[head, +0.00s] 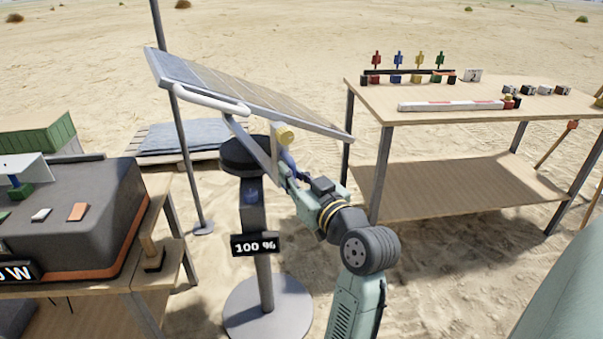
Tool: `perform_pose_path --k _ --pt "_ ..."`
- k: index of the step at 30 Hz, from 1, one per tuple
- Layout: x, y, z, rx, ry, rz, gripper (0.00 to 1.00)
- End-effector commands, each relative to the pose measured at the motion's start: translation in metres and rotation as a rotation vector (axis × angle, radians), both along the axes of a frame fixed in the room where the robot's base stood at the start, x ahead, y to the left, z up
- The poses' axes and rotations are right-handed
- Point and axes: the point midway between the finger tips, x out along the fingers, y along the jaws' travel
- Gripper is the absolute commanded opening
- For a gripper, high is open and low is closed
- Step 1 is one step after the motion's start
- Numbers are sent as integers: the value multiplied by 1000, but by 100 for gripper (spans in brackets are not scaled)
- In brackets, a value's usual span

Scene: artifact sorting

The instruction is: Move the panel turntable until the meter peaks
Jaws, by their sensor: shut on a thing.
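The solar panel (255,95) is tilted on top of the turntable (245,155), a dark round head on a post with a wide grey base disc. A white bar handle (210,100) runs along the panel's near left edge. The meter (254,245) on the post reads "100 %". The exact finger contact is partly hidden.
A dark case on a wooden bench (165,285) stands close on the left. A wooden table (440,105) with small coloured parts and a white bar stands at right. A thin pole (185,150) rises behind the turntable. Sand lies open beyond.

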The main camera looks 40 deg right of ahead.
Motion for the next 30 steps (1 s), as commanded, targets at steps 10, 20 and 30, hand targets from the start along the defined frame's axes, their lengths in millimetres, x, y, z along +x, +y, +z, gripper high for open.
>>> perform_pose_path --k 10,20,30 --pt "1 11 1 -2 -1 -1 0" --pt "1 11 1 -2 -1 -2 30" --pt "0 11 1 -2 -1 -3 33"
